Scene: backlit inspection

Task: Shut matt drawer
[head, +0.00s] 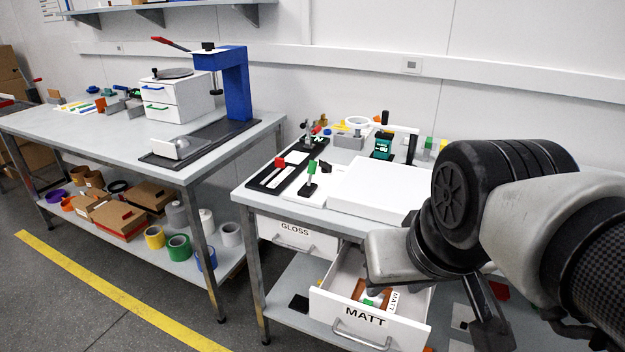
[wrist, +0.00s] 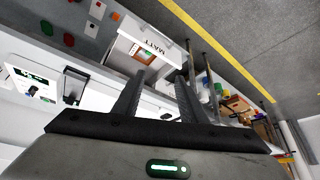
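The matt drawer (head: 325,306) is pulled out from under the right bench in the head view. Its white front carries a MATT label and a bar handle (head: 360,337). An orange-brown item and a MATT card lie inside. In the wrist view the white drawer (wrist: 128,28) shows beyond the fingertips, turned in the picture. My gripper (wrist: 161,78) is open and empty, its two dark fingers apart and seemingly clear of the drawer.
The gloss drawer (head: 297,238) beside it is shut. The bench top (head: 245,196) above holds a white slab (head: 375,185) and small fixtures. A lower shelf (head: 290,285) lies beneath. Open floor (head: 120,325) with a yellow line is in front at left.

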